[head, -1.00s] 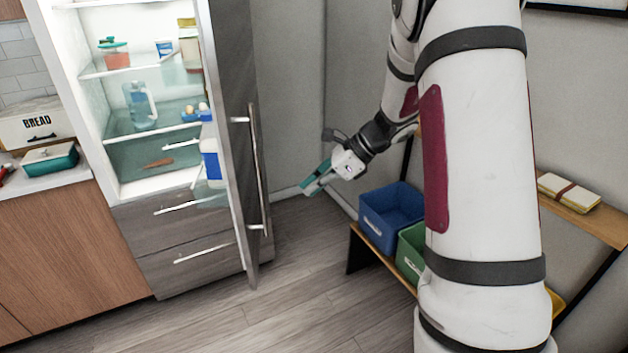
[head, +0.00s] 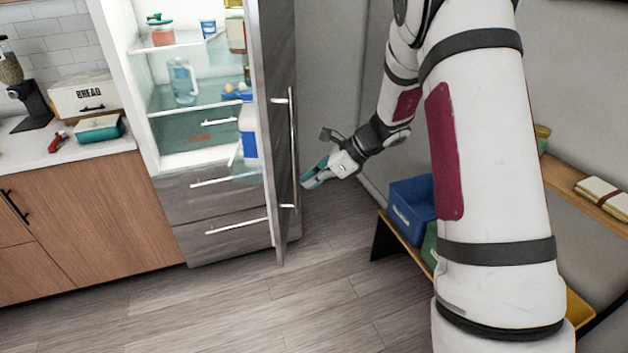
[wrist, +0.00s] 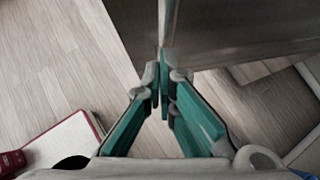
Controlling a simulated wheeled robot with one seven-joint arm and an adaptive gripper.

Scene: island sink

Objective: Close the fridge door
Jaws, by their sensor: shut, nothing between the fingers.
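The fridge (head: 190,148) stands open, with its lit shelves showing in the head view. Its grey door (head: 277,60) is swung out toward me, seen nearly edge-on, with a long vertical handle (head: 293,150) on its outer face. My gripper (head: 306,182) is just right of the door's outer face, near the lower part of the handle. In the wrist view its teal fingertips (wrist: 162,75) meet, shut and empty. A grey panel edge, seemingly the door (wrist: 230,30), lies just ahead of the fingertips. I cannot tell whether they touch it.
A low bench with a blue bin (head: 411,205) stands right of my gripper, against the wall. A counter with a bread box (head: 84,95) is left of the fridge. Two drawers (head: 215,205) sit below the fridge compartment. The wooden floor (head: 240,310) in front is clear.

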